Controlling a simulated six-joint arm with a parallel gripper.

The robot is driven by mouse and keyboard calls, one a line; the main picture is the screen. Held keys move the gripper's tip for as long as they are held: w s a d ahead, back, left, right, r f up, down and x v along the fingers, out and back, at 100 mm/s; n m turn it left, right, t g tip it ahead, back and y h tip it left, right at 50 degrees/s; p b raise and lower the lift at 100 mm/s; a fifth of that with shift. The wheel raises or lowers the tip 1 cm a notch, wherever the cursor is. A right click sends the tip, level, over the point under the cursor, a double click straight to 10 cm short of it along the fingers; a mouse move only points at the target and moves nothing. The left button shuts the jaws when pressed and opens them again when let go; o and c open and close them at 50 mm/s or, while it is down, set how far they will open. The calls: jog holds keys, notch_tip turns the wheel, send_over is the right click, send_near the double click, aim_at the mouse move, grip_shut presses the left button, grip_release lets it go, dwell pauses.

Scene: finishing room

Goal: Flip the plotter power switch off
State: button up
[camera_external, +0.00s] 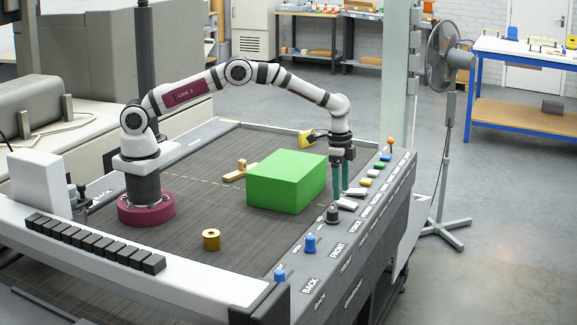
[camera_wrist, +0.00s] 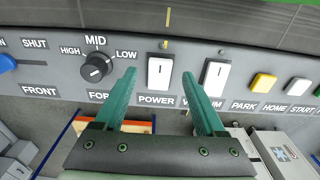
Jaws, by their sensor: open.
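The power switch (camera_wrist: 160,76) is a white rocker in a dark frame, with a short dark line on its face and the label POWER below it. In the external view it appears as a white rocker (camera_external: 347,205) on the sloped control panel. My gripper (camera_wrist: 159,73) is open, its two green fingers apart on either side of the power switch in the wrist view. In the external view my gripper (camera_external: 341,197) points down over the panel, beside the green box. I cannot tell whether the fingertips touch the panel.
The similar vacuum switch (camera_wrist: 215,78) is close right of the right finger. A black MID/HIGH/LOW knob (camera_wrist: 96,67) is to the left. A yellow button (camera_wrist: 263,83) lies further right. A large green box (camera_external: 285,184) stands close beside my gripper on the bed.

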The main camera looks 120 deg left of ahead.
notch_tip(320, 180, up, 14)
jog(key=shift+s+f, duration=0.25)
jog(key=shift+s, duration=0.15)
